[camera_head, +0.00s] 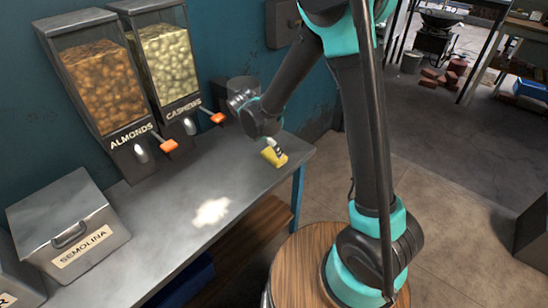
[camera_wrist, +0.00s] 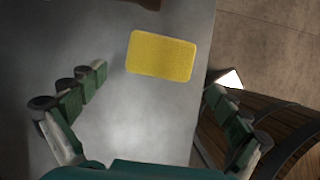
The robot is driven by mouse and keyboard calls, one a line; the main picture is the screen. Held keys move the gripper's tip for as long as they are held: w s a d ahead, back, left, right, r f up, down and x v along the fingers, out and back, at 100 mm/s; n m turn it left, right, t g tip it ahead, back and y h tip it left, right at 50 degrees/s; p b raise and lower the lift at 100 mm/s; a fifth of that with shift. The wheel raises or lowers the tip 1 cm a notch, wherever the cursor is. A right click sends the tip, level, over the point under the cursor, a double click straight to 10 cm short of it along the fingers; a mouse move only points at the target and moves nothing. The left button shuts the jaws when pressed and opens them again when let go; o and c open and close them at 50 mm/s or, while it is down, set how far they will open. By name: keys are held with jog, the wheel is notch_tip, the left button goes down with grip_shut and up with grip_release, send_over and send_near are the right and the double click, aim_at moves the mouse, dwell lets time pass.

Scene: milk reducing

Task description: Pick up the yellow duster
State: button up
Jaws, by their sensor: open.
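The yellow duster (camera_wrist: 160,56) is a flat yellow rectangle lying on the grey metal table. In the wrist view it is ahead of my gripper (camera_wrist: 157,80), roughly midway between the lines of the two spread fingers and slightly tilted. My gripper is open and empty, with nothing touching the duster in that view. In the head view the yellow duster (camera_head: 274,157) is near the table's right end. My gripper (camera_head: 276,146) hangs just above it there, and its fingers partly cover it.
The grey table (camera_head: 235,185) holds an almond dispenser (camera_head: 103,88) and a cashew dispenser (camera_head: 168,65) at the back. A semolina box (camera_head: 70,228) stands at the left. A whitish patch (camera_head: 211,211) lies on the table. The table's right edge is close to the duster.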

aim_at(273, 154)
jog(key=shift+x, duration=2.95)
jog(key=shift+w+d+r, duration=0.15)
jog(key=shift+w, duration=0.05)
jog(key=shift+c, duration=0.5)
jog(key=c, duration=0.9)
jog(key=shift+r, duration=0.15)
jog(key=shift+r, duration=0.55)
jog(key=shift+v, duration=1.2)
jog(key=s+a, duration=0.3)
jog(key=s, duration=0.1)
jog(key=s+a, duration=0.8)
jog(key=shift+s+a+f, duration=0.1)
jog(key=shift+s+a, duration=0.15)
jog(key=shift+s, duration=0.15)
